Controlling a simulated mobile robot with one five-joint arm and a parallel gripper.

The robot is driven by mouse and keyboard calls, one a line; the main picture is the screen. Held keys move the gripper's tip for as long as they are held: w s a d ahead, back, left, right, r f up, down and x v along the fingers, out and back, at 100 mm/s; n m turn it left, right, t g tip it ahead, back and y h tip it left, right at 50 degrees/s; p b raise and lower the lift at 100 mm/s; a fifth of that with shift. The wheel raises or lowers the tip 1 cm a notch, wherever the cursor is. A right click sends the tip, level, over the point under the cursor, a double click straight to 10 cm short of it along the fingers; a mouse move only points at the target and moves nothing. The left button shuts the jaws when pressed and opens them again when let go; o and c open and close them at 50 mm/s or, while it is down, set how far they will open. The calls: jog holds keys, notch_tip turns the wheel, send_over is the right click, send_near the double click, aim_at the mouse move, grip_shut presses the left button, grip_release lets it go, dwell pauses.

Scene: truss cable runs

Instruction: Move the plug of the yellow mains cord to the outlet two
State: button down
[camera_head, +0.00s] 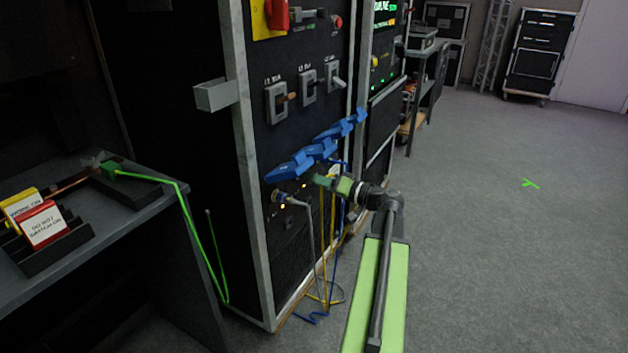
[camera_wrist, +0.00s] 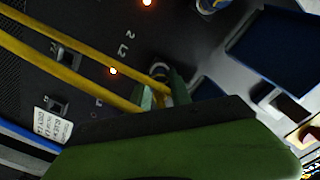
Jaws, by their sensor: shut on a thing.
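My gripper (camera_head: 324,181) is at the front of the black rack (camera_head: 290,140), just below the row of blue outlet covers (camera_head: 290,166). It is shut, and in the wrist view its jaws (camera_wrist: 160,94) meet the end of the yellow mains cord (camera_wrist: 118,93). The plug itself is mostly hidden by the jaws. In the head view the yellow cord (camera_head: 324,255) hangs down to the floor below the gripper. The marking "2 L2" (camera_wrist: 127,43) shows on the panel in the wrist view, near a lit orange lamp (camera_wrist: 113,71). I cannot tell whether the plug touches an outlet.
A grey plug (camera_head: 284,197) with a grey cord sits in the panel left of my gripper. A blue cord (camera_head: 341,205) hangs close by. A bench (camera_head: 110,225) with a green cord (camera_head: 190,205) stands at left.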

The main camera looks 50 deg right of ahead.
jog(key=shift+x, duration=0.8)
dwell(0.8)
jog(key=shift+m, duration=1.4)
jog(key=shift+w, duration=0.1)
jog(key=m, duration=0.2)
jog(key=shift+r+m, duration=0.1)
jog(key=shift+m, duration=0.2)
jog(key=shift+w, duration=0.1)
jog(key=shift+a+m, duration=0.1)
jog(key=shift+m, duration=1.4)
